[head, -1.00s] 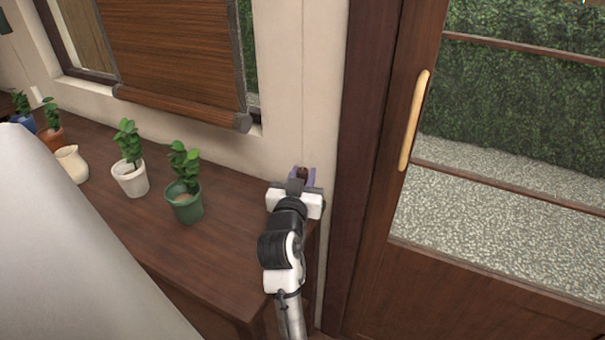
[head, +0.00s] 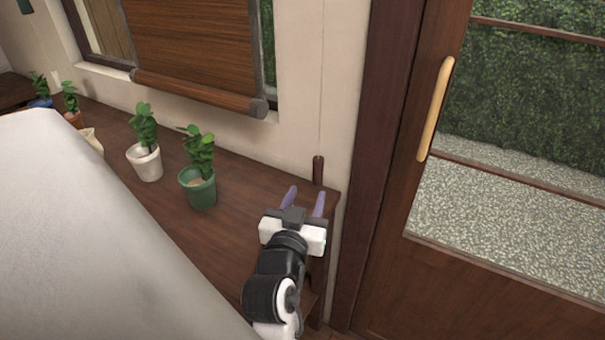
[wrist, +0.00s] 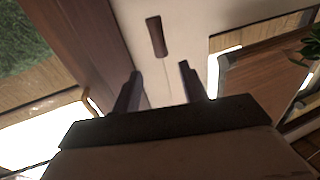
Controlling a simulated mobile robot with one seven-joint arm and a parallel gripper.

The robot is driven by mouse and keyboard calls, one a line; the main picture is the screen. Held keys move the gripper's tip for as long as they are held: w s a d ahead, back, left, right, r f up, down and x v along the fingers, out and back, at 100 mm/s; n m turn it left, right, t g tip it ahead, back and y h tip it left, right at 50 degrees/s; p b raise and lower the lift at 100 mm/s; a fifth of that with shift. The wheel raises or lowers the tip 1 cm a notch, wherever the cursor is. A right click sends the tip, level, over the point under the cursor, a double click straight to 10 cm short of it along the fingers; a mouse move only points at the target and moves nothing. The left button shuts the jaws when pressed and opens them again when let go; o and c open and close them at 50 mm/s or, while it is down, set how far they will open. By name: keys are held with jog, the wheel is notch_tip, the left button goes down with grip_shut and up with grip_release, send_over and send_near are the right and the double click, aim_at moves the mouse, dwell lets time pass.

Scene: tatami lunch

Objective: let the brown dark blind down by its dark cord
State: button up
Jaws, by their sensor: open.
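The brown blind (head: 195,50) hangs part-way down over the window in the head view, its roller bar at the lower edge; it also shows in the wrist view (wrist: 262,75). A thin cord hangs on the wall right of the window and ends in a dark brown pull (head: 318,170), near the right end of the wooden counter. In the wrist view the pull (wrist: 156,36) is ahead of the fingers, with the cord running from it. My gripper (head: 303,199) is open and empty, its purple fingers apart, short of the pull and not touching it.
A green pot (head: 199,190) and a white pot (head: 147,163) with plants stand on the counter (head: 232,225) left of my gripper. A sliding door with a pale handle (head: 435,108) is to the right. A large pale surface (head: 90,230) fills the lower left.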

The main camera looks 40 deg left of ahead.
jog(key=shift+p+v, duration=1.2)
jog(key=shift+p, duration=0.95)
